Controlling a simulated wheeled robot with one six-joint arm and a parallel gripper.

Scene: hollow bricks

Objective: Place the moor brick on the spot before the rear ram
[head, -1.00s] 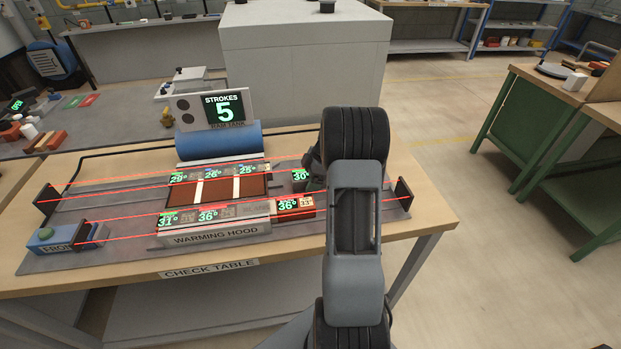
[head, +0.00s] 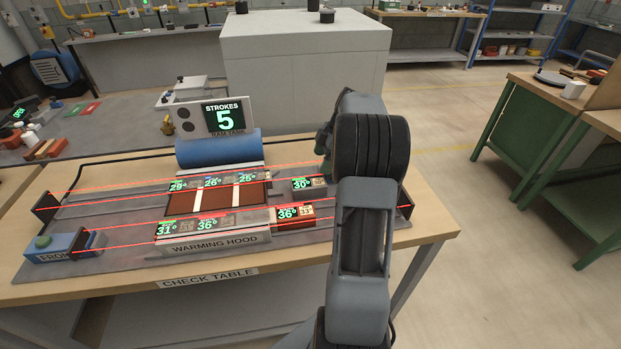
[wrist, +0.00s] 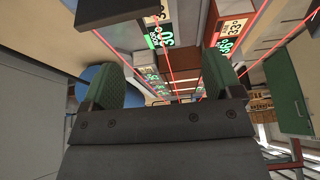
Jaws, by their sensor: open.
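I cannot tell by name which is the moor brick, as the small tags are unreadable. A red brick marked 36 (head: 296,221) sits at the right end of the front row and also shows in the wrist view (wrist: 213,38). My gripper (wrist: 163,75) is open, with green pads apart and nothing seen between them. In the head view my arm hides most of it, above the right back of the table. I cannot make out the rear ram.
The warming hood (head: 216,245) carries bricks marked 31 and 36. Behind it lies a brown-red bed (head: 210,203) with tags 29, 26 and 25. A blue ram tank (head: 217,149) stands behind. A blue front unit (head: 60,246) is at left. Red beams cross the table between dark posts.

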